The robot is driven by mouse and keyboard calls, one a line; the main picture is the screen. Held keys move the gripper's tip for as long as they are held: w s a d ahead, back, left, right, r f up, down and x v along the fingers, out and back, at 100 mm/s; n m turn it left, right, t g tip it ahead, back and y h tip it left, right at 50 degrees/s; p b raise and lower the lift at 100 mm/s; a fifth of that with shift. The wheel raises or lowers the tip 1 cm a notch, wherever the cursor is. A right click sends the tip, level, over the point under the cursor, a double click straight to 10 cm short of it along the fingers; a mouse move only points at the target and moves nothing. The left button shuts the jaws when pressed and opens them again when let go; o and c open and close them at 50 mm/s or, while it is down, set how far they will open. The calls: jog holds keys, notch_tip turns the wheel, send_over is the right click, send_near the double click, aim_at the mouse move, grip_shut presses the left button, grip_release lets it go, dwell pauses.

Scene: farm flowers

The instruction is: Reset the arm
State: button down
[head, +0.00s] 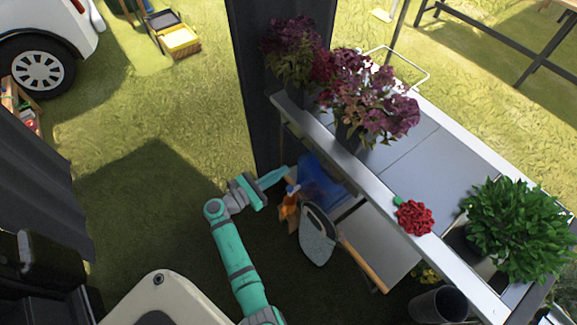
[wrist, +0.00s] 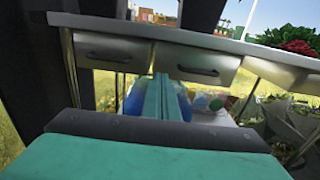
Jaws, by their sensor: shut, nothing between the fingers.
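My teal arm reaches forward in the head view, left of the table. My gripper (head: 280,174) is at its end, close to the table's near side and lower than its top. In the wrist view my gripper (wrist: 162,84) shows its two teal fingers pressed together, with nothing between them. The fingers point toward the space under the table drawers, and a blue object (wrist: 134,100) shows behind them.
The table (head: 412,160) carries purple flowers (head: 370,100), a red flower (head: 414,217) and a leafy green plant (head: 515,225). Open grass (head: 150,170) lies left of my arm.

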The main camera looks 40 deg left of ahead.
jog(key=shift+s+a, duration=0.1)
jog(key=shift+s, duration=0.15)
jog(key=s+d+f+m+g+y, duration=0.2)
jog(key=s+d+f+m+g, duration=0.15)
jog(key=d+f, duration=0.8)
jog(key=s+d+f+m+g+y, duration=0.35)
jog(key=s+d+f+m, duration=0.25)
jog(key=s+d+m, duration=0.3)
jog(key=s+d+r+m+y, duration=0.2)
jog(key=s+d+r+m, duration=0.5)
jog(key=s+r+m, duration=0.25)
jog(key=s+d+r+m+t, duration=0.1)
jog(key=s+d+r+m, duration=0.1)
jog(key=r, duration=0.4)
jog(key=s+d+r+m+t+h, duration=0.1)
jog(key=s+d+r+m+t, duration=0.1)
jog(key=d+r+m, duration=0.2)
jog(key=s+d+r+m+t+h, duration=0.1)
jog(key=s+d+r+m+t, duration=0.1)
jog(key=r+m, duration=0.3)
notch_tip(320, 180, up, 5)
jog(key=shift+d+f, duration=0.1)
jog(key=shift+d, duration=0.3)
jog(key=shift+h, duration=0.25)
